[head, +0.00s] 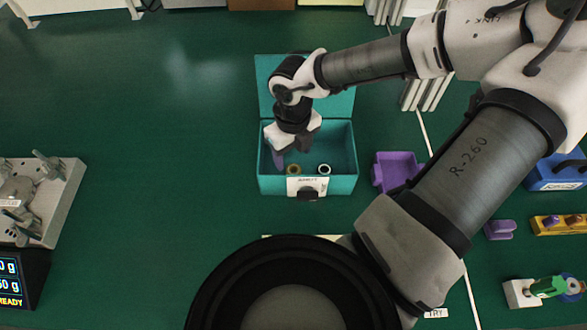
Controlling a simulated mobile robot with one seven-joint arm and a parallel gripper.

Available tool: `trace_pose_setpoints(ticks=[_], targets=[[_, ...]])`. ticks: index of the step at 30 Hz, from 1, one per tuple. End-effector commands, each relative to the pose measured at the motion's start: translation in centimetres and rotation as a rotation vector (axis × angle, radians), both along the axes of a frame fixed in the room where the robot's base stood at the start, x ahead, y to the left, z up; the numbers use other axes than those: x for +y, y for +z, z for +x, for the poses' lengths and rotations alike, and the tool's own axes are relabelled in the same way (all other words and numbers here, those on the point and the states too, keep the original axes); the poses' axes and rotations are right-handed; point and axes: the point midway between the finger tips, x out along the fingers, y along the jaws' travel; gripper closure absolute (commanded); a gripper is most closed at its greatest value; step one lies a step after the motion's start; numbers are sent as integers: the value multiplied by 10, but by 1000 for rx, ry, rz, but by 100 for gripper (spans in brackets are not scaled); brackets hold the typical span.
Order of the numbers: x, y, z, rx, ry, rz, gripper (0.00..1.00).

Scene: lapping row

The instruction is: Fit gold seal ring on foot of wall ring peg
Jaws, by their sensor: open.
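A small gold ring (293,169) lies inside an open teal box (345,185), near its front wall. I take it to be the gold seal ring. My gripper (293,147) is open and points down into the box, just behind the ring in the picture and apart from it as far as I can tell. It appears empty. A pale ring (324,169) lies to the right of the gold one. A purple piece (278,160) shows at the box's left side, partly hidden by my gripper. I cannot make out the wall ring peg.
A purple tray (398,171) stands right of the box. A blue bin (556,172), a yellow holder (560,224) and a white block with a green cylinder (546,287) are at the right. A grey fixture (50,205) is at the left. The green surface between is clear.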

Motion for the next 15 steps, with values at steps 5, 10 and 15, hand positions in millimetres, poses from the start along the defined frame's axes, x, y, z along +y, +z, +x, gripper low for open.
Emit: trace_pose_setpoints(ticks=[5, 10, 15], targets=[[0, -10, -1, 2, 0, 1, 40], [-1, -33, -3, 4, 3, 2, 40], [-1, -53, -2, 1, 2, 2, 40]])
